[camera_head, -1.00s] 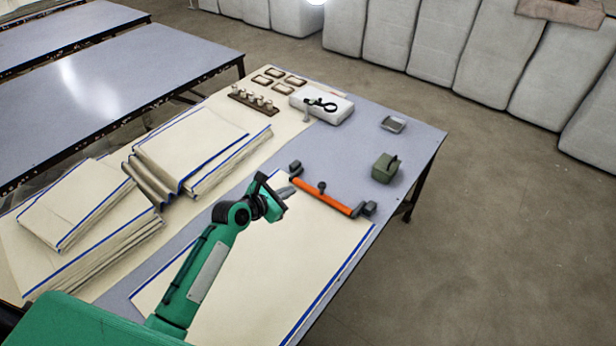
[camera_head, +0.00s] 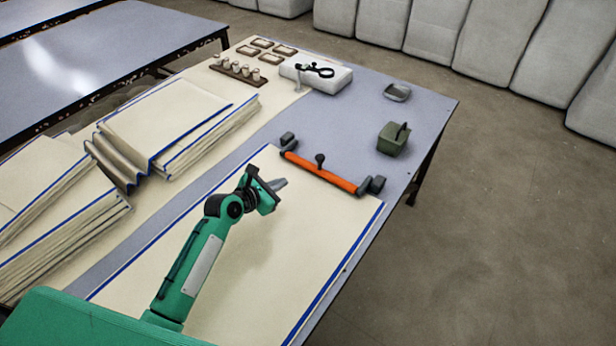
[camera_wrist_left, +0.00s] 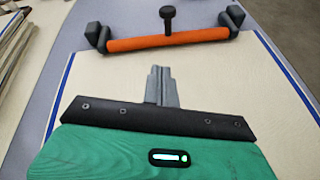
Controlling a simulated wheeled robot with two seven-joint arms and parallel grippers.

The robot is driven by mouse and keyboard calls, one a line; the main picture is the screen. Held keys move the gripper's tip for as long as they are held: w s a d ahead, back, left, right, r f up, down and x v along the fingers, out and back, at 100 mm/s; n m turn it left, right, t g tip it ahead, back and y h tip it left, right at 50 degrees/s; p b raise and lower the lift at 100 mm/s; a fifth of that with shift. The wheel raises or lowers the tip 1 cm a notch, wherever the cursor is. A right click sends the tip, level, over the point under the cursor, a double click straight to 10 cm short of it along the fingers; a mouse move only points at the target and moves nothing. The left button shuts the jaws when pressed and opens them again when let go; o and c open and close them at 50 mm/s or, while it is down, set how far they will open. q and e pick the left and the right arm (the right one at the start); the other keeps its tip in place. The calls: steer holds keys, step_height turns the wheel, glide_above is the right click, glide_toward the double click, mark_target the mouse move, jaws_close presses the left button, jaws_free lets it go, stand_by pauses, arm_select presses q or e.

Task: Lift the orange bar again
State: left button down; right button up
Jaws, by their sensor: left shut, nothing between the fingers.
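The orange bar (camera_head: 320,173) lies across the far end of the cream cloth (camera_head: 250,260). It has dark blocks at both ends and a black knob standing up at its middle. It also shows across the top of the left wrist view (camera_wrist_left: 170,41). My left gripper (camera_head: 281,183) is shut and empty above the cloth, on the near side of the bar and apart from it. Its closed fingers (camera_wrist_left: 161,84) point toward the bar in the left wrist view. My right gripper is not in view.
Stacks of folded cream cloth with blue edges (camera_head: 165,130) lie on the left. A green-grey box (camera_head: 392,140), a small grey tray (camera_head: 397,91) and a white case (camera_head: 316,77) stand beyond the bar. Bare table (camera_head: 340,120) lies between them.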

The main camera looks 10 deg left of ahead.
arm_select(q)
steer(key=shift+f, duration=0.6)
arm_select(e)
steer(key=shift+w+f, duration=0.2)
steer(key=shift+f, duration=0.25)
arm_select(q)
steer(key=shift+w+d+f, duration=0.1)
steer(key=shift+w+d, duration=0.1)
steer(key=shift+w, duration=0.25)
steer(key=b, duration=0.1)
glide_toward(312, 171)
steer(key=x, duration=0.4)
steer(key=shift+w+d+r+p, duration=0.4)
steer(key=shift+w+d+r, duration=0.25)
steer(key=shift+r, duration=0.25)
steer(key=shift+w+d+r, duration=0.1)
steer(key=shift+d+r, duration=0.1)
steer(key=shift+r, duration=0.1)
steer(key=shift+w+d+r, duration=0.2)
steer(key=shift+r, duration=0.05)
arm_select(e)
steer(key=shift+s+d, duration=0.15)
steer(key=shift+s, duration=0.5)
